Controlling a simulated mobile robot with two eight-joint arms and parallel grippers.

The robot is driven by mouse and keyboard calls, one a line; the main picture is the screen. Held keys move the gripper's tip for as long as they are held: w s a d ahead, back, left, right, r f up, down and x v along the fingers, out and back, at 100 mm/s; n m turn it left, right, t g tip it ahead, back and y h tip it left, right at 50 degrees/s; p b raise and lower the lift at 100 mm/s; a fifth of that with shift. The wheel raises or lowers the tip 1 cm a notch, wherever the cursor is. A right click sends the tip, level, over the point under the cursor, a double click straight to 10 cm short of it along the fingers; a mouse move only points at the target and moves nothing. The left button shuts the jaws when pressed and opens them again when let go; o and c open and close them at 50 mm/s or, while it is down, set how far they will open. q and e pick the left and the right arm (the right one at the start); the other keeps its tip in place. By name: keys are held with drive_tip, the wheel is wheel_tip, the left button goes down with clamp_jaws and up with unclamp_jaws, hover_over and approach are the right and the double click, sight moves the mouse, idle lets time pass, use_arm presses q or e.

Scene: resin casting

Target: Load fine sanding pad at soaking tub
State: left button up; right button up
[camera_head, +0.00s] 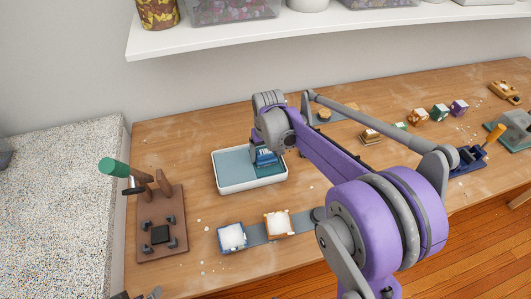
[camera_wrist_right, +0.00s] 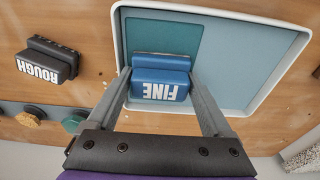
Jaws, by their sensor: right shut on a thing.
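The fine sanding pad, a blue block marked FINE (camera_wrist_right: 160,82), sits between the fingers of my right gripper (camera_wrist_right: 160,74) in the right wrist view. That gripper is shut on it. In the head view the pad (camera_head: 265,157) shows just below my right gripper, over the soaking tub (camera_head: 253,186). The tub is a shallow white-rimmed tray with a blue-grey inside. In the wrist view the pad overlaps a darker teal patch (camera_wrist_right: 185,32) in the tub. I cannot tell whether the pad touches the tub floor.
A dark block marked ROUGH (camera_wrist_right: 45,62) lies beside the tub. Blue (camera_head: 232,237) and orange (camera_head: 278,223) white-topped blocks stand in front of it. A brown fixture with a green handle (camera_head: 114,168) stands left. A white shelf (camera_head: 300,34) hangs above the bench.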

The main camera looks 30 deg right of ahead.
sight(265, 149)
drive_tip(key=shift+r+p, duration=2.25)
drive_tip(key=shift+r, duration=1.25)
